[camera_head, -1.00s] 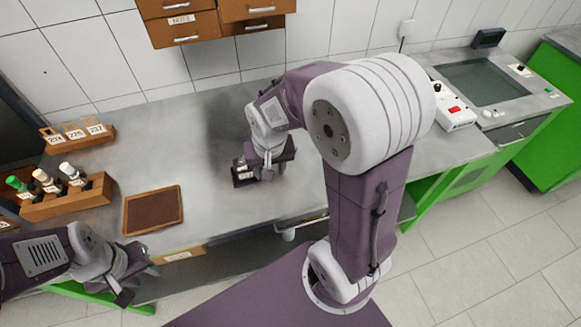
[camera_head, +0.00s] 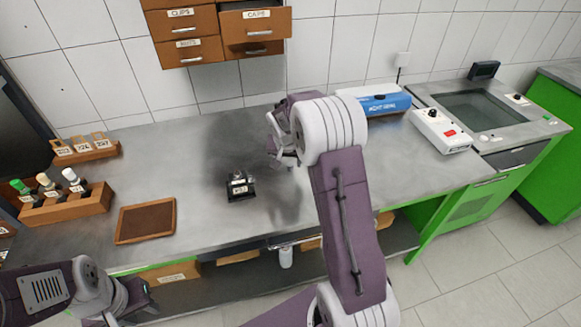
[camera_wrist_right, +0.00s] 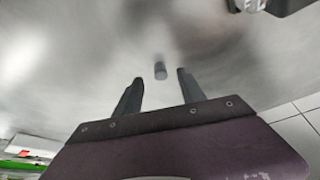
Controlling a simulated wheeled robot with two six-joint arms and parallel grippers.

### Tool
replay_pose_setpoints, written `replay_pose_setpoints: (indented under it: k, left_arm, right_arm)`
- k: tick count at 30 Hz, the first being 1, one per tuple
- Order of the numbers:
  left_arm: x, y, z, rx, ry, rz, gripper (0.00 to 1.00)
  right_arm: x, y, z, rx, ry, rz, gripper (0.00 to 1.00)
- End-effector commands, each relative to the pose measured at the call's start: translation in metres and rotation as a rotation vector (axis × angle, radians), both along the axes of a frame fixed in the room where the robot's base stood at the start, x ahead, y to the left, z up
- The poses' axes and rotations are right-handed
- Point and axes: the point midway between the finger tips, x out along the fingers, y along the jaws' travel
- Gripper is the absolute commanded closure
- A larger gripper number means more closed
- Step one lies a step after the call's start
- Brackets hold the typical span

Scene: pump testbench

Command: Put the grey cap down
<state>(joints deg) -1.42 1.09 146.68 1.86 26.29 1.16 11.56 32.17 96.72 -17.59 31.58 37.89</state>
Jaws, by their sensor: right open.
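The grey cap (camera_wrist_right: 160,70) is a small dark grey cylinder on the metal bench, in the right wrist view. It stands just ahead of the gap between my right gripper's fingers (camera_wrist_right: 159,77), which are spread and hold nothing. In the head view my right gripper (camera_head: 284,155) is over the bench, right of a small black device (camera_head: 240,187), and the arm hides much of it. The cap cannot be made out in the head view.
A brown tray (camera_head: 147,221), a wooden rack with several bottles (camera_head: 66,206) and a tag holder (camera_head: 86,151) stand at the left. A blue and white box (camera_head: 378,100) and a white device with a red display (camera_head: 441,130) stand at the right. A drawer labelled CAPS (camera_head: 256,27) hangs above.

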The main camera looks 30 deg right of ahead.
Motion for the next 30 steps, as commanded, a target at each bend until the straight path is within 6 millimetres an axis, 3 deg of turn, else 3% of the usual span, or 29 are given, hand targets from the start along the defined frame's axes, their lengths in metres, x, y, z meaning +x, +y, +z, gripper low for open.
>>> replay_pose_setpoints:
  k: [6,14,19,30]
  left_arm:
    - [0.000,0.000,0.001,0.000,0.000,0.000,0.64]
    - [0.000,0.000,0.001,0.000,0.000,0.000,0.64]
    - [0.000,0.000,0.001,0.000,0.000,0.000,0.64]
    - [0.000,0.000,0.001,0.000,0.000,0.000,0.64]
  right_arm:
    - [0.009,-0.007,-0.035,0.000,0.004,-0.001,0.53]
    - [0.011,-0.008,-0.038,0.001,0.001,0.000,0.53]
    - [0.011,-0.008,-0.038,0.001,0.001,0.000,1.00]
    - [0.011,-0.008,-0.037,0.000,0.001,0.000,1.00]
